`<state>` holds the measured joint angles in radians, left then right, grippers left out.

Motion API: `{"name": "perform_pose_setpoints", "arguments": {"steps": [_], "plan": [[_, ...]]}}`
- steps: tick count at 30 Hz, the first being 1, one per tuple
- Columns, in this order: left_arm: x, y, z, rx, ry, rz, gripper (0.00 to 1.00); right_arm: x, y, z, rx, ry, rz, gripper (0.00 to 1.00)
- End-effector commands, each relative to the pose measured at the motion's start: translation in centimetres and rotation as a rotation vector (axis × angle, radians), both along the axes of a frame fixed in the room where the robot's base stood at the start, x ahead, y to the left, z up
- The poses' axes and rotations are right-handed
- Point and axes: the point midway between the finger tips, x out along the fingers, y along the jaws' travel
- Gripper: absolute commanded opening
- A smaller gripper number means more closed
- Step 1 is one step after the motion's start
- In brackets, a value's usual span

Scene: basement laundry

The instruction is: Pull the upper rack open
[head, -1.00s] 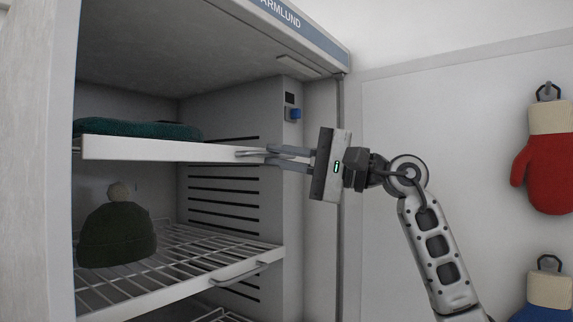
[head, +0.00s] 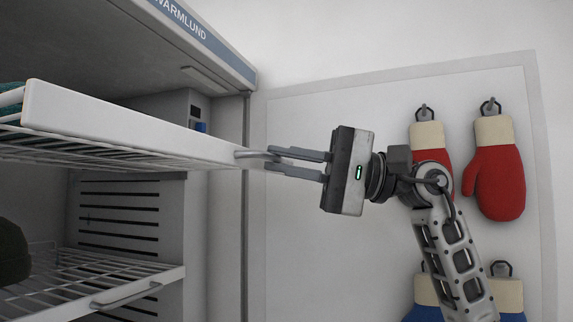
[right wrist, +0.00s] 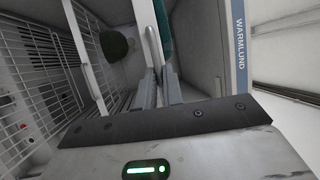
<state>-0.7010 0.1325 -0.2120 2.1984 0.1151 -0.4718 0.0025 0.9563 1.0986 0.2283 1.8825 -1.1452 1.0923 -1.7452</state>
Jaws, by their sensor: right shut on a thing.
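The upper rack (head: 110,122) is a wire shelf with a broad white front bar. My right gripper (head: 270,160) comes from the right and is shut on this handle. In the right wrist view, the fingers (right wrist: 158,88) close near the handle, beside the white bar (right wrist: 145,25). A teal folded cloth (head: 10,98) lies on the rack, mostly cut off. My left gripper is out of view.
The lower rack (head: 60,282) has its own handle (head: 125,295) and carries a dark green hat (right wrist: 113,45). The WARMLUND cabinet's side wall (head: 225,180) stands behind. Red mittens (head: 497,180) and blue ones hang on the right wall panel (head: 330,120).

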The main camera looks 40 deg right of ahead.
Motion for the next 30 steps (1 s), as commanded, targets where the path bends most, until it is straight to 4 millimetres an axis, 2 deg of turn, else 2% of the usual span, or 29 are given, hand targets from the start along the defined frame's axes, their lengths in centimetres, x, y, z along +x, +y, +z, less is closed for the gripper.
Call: {"name": "perform_pose_setpoints", "arguments": {"steps": [11,12,13,14,26,30], "plan": [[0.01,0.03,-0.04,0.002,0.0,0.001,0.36,-0.16,0.0,-0.02,0.0,0.002,0.004,0.0],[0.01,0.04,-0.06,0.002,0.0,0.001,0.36,-0.16,0.0,-0.02,-0.001,0.001,0.004,0.2],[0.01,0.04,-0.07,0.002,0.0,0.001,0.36,-0.15,-0.01,-0.01,-0.001,0.001,0.003,0.28],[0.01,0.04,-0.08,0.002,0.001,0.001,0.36,-0.15,-0.01,-0.01,-0.001,0.001,0.003,0.31],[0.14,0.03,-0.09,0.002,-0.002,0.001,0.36,-0.15,-0.09,-0.03,0.0,0.001,0.001,0.31],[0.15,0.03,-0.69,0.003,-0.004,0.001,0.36,-0.73,-0.89,-0.4,0.001,0.001,-0.001,0.31]]}}
